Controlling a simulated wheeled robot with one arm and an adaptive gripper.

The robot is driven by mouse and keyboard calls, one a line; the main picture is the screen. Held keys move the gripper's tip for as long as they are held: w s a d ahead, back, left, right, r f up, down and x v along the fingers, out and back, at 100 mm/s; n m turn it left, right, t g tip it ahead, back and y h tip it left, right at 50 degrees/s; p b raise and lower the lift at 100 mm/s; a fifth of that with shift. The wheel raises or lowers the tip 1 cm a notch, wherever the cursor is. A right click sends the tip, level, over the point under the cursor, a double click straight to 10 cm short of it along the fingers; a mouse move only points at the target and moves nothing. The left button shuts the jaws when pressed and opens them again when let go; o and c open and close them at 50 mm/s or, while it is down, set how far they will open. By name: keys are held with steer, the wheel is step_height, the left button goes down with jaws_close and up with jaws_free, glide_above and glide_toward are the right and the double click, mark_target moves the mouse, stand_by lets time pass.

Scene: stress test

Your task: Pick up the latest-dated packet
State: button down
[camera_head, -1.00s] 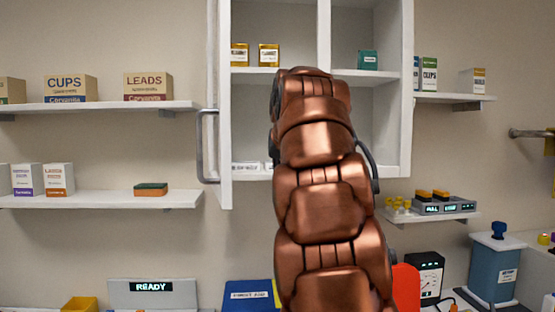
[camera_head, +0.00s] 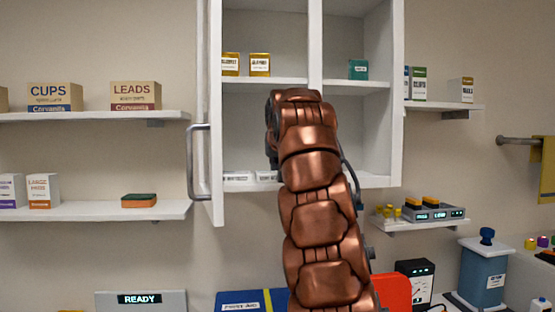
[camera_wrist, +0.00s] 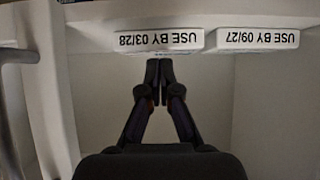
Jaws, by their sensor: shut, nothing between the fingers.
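In the wrist view two white packets lie side by side, their printed labels upside down. One packet (camera_wrist: 160,40) reads "USE BY 03/28", the later of these two dates; the other packet (camera_wrist: 257,40), to its right, reads "USE BY 09/27". My gripper (camera_wrist: 158,66) is shut and empty, its fingertips just below the 03/28 packet in the picture. I cannot tell whether they touch it. In the head view two white packets (camera_head: 237,178) (camera_head: 267,177) lie on the cabinet's low shelf, labels too small to read. My arm hides the gripper there.
The white cabinet (camera_head: 397,130) has a side panel with a grey handle (camera_head: 192,160) on its left and a divider (camera_head: 315,40) above my arm. Gold boxes (camera_head: 260,64) and a teal box (camera_head: 358,69) stand on its upper shelf. Wall shelves (camera_head: 90,211) flank the cabinet.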

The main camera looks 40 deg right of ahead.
mark_target(273, 172)
steer(key=w+d+p, duration=0.4)
steer(key=w+p, duration=0.1)
steer(key=shift+w+r, duration=0.1)
steer(key=shift+r, duration=0.05)
steer(key=shift+f+b, duration=0.35)
steer(key=shift+f, duration=0.1)
steer(key=shift+a+f+b, duration=0.1)
steer(key=shift+f+b, duration=0.45)
steer(key=shift+f, duration=0.05)
